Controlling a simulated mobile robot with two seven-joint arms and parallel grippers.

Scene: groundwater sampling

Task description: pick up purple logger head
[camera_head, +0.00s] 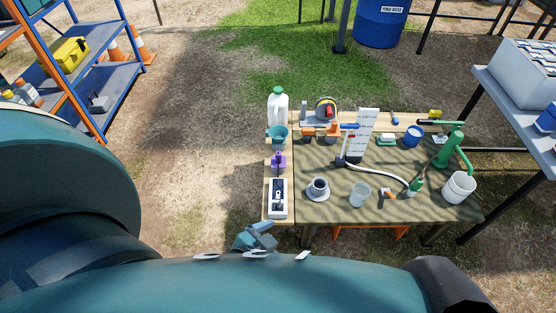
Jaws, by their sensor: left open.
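The purple logger head (278,160) is small and stands on the wooden strip at the left side of the work table, between a teal funnel-like cup (277,134) and a white case with a dark panel (278,198). My left gripper (260,233) shows small beyond my large teal arm, just off the table's front left corner. It is open and appears empty, apart from the logger head and nearer to me. My arm hides part of the gripper. My right gripper is not in view.
A white jug with green cap (278,107) stands behind the cup. A blue shelf (110,82) stands left; open ground lies between.

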